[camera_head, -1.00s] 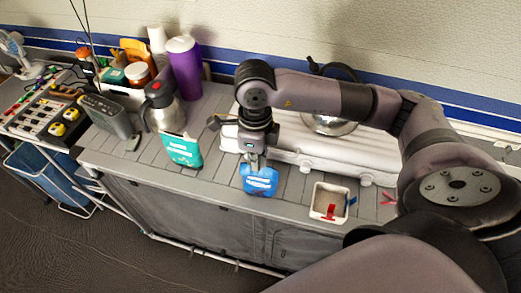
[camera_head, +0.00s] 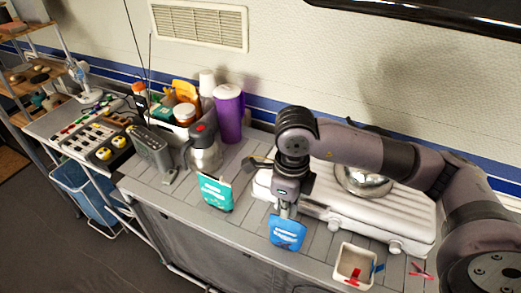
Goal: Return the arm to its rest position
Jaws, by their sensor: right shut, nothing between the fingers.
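My right arm reaches in from the right over the counter, elbow bent, with its wrist pointing down. My right gripper (camera_head: 287,210) is shut and empty. Its fingertips are at the top edge of a blue packet (camera_head: 287,233) near the counter's front edge; I cannot tell whether they touch it. My left gripper is not in view.
A white stove (camera_head: 345,213) with a metal pan (camera_head: 362,182) lies under my right arm. A white box (camera_head: 354,264), a teal packet (camera_head: 216,193), a steel jug (camera_head: 205,153) and a purple tumbler (camera_head: 229,115) stand around. Bare counter (camera_head: 245,212) lies between the packets.

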